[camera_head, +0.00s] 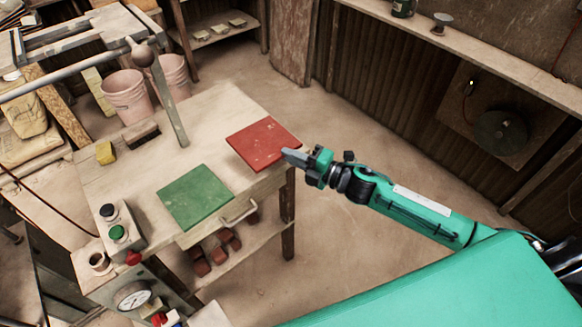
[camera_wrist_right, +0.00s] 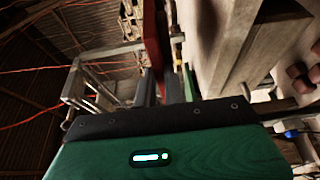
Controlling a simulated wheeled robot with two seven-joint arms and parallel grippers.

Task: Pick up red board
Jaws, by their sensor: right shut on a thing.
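The red board (camera_head: 262,143) is a flat square at the right edge of the wooden table, its right corner over the edge. My right gripper (camera_head: 288,155) is at that right corner, shut on the red board. In the right wrist view the red board (camera_wrist_right: 157,40) shows edge-on between the fingers (camera_wrist_right: 162,85). Whether the board is lifted off the table I cannot tell. My left gripper is not in view.
A green board (camera_head: 195,197) lies on the wooden table (camera_head: 150,180) near its front edge. A control box with buttons (camera_head: 118,233) stands at the front left. A metal lever (camera_head: 170,100) rises behind, near a brush (camera_head: 141,135) and yellow block (camera_head: 106,153). Open floor lies right.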

